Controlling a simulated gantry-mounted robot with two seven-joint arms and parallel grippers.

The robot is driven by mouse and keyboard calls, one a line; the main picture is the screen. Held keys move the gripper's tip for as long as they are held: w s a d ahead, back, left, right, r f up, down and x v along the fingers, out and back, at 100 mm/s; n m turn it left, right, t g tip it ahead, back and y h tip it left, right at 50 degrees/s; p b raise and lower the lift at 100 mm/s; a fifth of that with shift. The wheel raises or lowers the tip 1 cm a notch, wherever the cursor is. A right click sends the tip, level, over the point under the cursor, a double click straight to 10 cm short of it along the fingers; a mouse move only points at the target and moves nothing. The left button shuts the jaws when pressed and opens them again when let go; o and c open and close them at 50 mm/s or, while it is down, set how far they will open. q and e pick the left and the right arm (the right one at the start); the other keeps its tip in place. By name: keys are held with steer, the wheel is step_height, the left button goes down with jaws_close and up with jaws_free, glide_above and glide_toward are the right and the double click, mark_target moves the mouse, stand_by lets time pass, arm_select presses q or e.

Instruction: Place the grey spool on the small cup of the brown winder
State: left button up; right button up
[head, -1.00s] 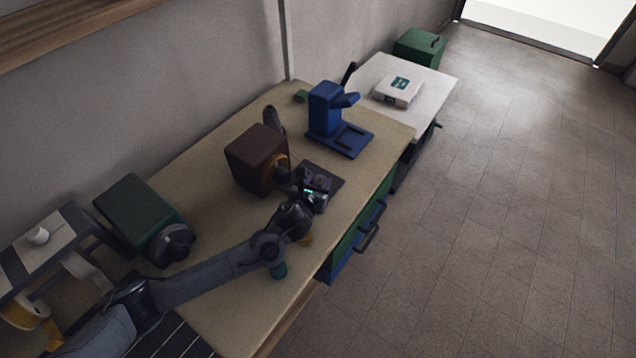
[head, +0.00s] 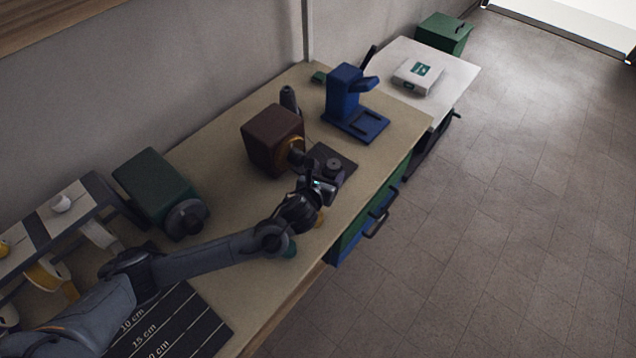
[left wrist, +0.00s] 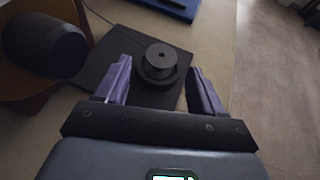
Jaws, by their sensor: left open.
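The brown winder (head: 272,139) stands on the bench, with an orange ring and a dark round part (head: 296,148) on its front face. That part looms at the left of the left wrist view (left wrist: 45,45); whether it is the small cup is unclear. A dark grey spool (head: 333,163) stands upright on a dark square plate beside the winder; the left wrist view shows its top hole (left wrist: 160,60). My left gripper (head: 323,182) is open and empty on the near side of the spool. Its fingers (left wrist: 160,82) flank the spool in the picture, apparently without touching.
A blue stand (head: 345,95) is behind the plate. A green machine (head: 158,190) is left of the winder. A rack with spools (head: 45,235) is at far left. A white table (head: 450,75) with a box adjoins the bench. The bench's front edge is close to my left arm.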

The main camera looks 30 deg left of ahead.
arm_select(q)
steer(key=p+v, duration=0.1)
steer(key=v, duration=0.7)
steer(key=shift+s+r, duration=0.1)
steer(key=shift+r, duration=0.15)
steer(key=shift+d+r, duration=0.1)
